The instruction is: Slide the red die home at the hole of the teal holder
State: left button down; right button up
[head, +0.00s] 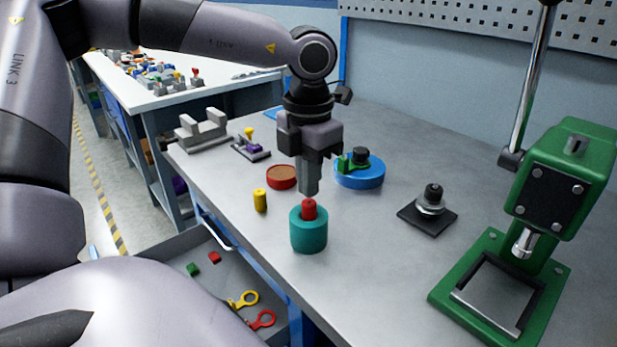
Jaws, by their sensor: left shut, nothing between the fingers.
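The teal holder (309,235) is a short upright cylinder standing on the grey workbench near its front edge. The red die (309,208) stands upright at the hole in the holder's top, with its upper part sticking out above the rim. How deep it sits inside is hidden. My left gripper (309,190) points straight down just above the red die, its fingers shut together with nothing between them. Its tips are close to the die's top; I cannot tell whether they touch it. My right gripper is not in view.
A yellow cylinder (260,200), a red round dish (281,177) and a blue round base (361,176) stand near the holder. A black plate with a metal post (429,212) and a green press (560,190) are at right. An open drawer (185,300) lies below the bench.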

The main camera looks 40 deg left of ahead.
pick_arm(q)
jog(key=shift+f+b, duration=0.65)
jog(key=shift+f, duration=0.15)
jog(key=shift+f, duration=0.1)
jog(key=shift+r, duration=0.45)
notch_tip(320, 180, up, 7)
jog(key=p, duration=0.4)
jog(key=shift+p, duration=0.35)
jog(key=shift+r, duration=0.1)
